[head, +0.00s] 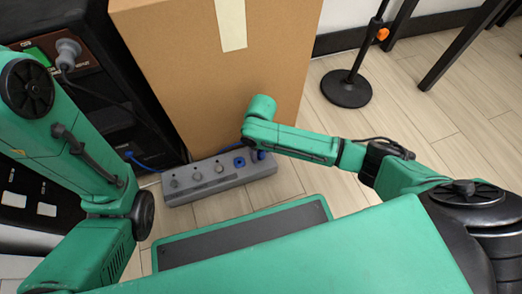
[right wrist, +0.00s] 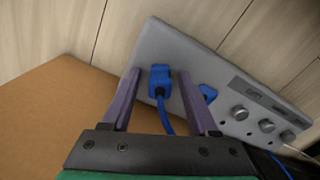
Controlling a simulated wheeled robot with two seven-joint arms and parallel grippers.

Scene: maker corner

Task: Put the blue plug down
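The blue plug (right wrist: 160,78) is between the two fingers of my right gripper (right wrist: 155,88) in the right wrist view, its blue cable hanging toward the palm. The fingers stand apart, with a gap on each side of the plug. The plug is at one end of the grey power strip (right wrist: 185,60); I cannot tell whether it is seated there. In the head view a bit of the plug (head: 261,155) shows at the right end of the strip (head: 236,179), below my right arm's end, which hides the fingers. My left gripper is out of view.
A second blue piece (right wrist: 208,93) is on the strip beside the plug. A cardboard box (head: 200,85) stands right behind the strip. A black unit (head: 115,85) with a grey plug (head: 68,48) is at left. A stand base (head: 346,88) is at right; the floor between is clear.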

